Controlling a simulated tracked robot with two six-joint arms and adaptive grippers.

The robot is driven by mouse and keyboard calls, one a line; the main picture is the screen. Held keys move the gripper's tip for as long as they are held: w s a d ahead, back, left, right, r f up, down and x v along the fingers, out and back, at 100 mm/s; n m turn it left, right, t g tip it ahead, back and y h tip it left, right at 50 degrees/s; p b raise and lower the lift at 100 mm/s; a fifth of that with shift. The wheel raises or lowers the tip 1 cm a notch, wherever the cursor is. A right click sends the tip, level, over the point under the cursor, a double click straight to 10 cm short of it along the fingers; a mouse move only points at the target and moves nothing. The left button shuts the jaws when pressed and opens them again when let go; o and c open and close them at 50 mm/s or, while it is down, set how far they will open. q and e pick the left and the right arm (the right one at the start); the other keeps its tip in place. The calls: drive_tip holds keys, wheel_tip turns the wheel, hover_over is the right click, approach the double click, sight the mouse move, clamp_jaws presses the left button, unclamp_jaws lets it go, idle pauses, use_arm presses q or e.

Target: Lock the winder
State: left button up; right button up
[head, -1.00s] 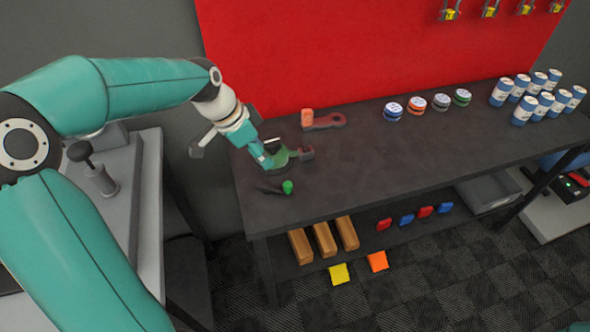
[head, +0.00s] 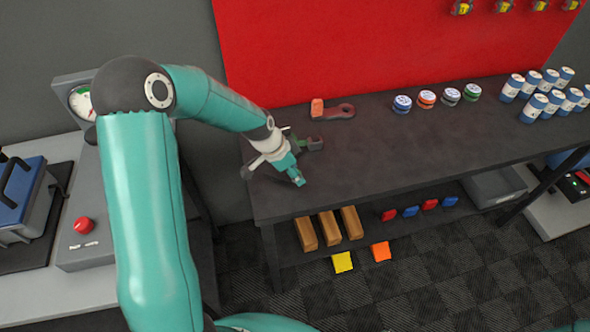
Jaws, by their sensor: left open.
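My left gripper (head: 290,171) points down over the front left part of the dark bench. It is open. The winder's dark, partly green end (head: 312,144) shows just right of and behind the gripper. The rest of the winder, with its green disc and its lever with a green knob, is hidden behind the gripper. I cannot tell whether the gripper touches the lever. My right gripper is out of view.
Several round tins (head: 426,99) and blue-white cans (head: 533,107) stand farther right on the bench (head: 400,145). Its front middle is clear. A red button box (head: 84,226) stands left.

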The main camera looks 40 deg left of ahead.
use_arm(q)
drive_tip(key=shift+w+f, duration=0.1)
drive_tip(key=shift+f, duration=0.2)
clamp_jaws()
drive_tip(key=shift+d, duration=0.1)
